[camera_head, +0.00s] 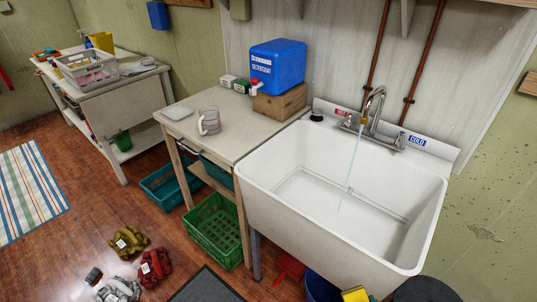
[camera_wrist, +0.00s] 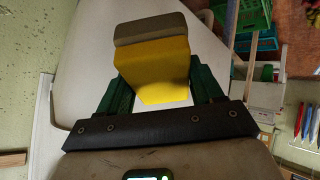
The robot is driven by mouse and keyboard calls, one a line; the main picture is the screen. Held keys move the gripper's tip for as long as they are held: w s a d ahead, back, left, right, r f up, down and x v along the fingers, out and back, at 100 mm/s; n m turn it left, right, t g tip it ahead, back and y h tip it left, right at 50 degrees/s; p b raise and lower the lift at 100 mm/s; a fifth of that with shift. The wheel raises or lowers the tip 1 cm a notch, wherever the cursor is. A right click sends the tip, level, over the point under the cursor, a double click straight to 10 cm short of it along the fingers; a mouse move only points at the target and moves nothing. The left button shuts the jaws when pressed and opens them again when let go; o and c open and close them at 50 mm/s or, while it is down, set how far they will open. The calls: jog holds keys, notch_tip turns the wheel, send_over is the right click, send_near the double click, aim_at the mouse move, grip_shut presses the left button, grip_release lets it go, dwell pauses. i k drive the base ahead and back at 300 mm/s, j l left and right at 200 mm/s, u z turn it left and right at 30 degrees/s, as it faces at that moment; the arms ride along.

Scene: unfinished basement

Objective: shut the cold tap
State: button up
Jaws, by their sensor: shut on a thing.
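The cold tap handle (camera_head: 399,142) is chrome and sits at the right of the faucet, beside the blue COLD label (camera_head: 416,140). A thin stream of water (camera_head: 354,165) falls from the curved spout (camera_head: 377,98) into the white sink (camera_head: 262,192). The hot handle (camera_head: 348,121) is at the left by the red HOT label. My gripper (camera_wrist: 162,88), with green fingers, is shut on a yellow sponge (camera_wrist: 158,72) with a grey-brown layer. The sponge also shows at the bottom of the head view (camera_head: 355,294), in front of the sink and well away from the tap.
A side table (camera_head: 232,130) left of the sink holds a glass mug (camera_head: 209,122), a blue detergent container (camera_head: 278,66) on a wooden block (camera_head: 280,103) and small boxes. Copper pipes (camera_head: 424,52) run down the wall behind the faucet.

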aim_at(401, 135)
jog(key=l+z, duration=0.1)
jog(key=z, duration=0.5)
jog(key=i+j+z, duration=0.1)
jog(key=z, duration=0.3)
jog(key=j+z, duration=0.2)
jog(key=z, duration=0.2)
jog(key=j+z, duration=0.15)
jog(key=z, duration=0.25)
jog(key=j+z, duration=0.2)
jog(key=z, duration=0.2)
jog(key=i, duration=0.05)
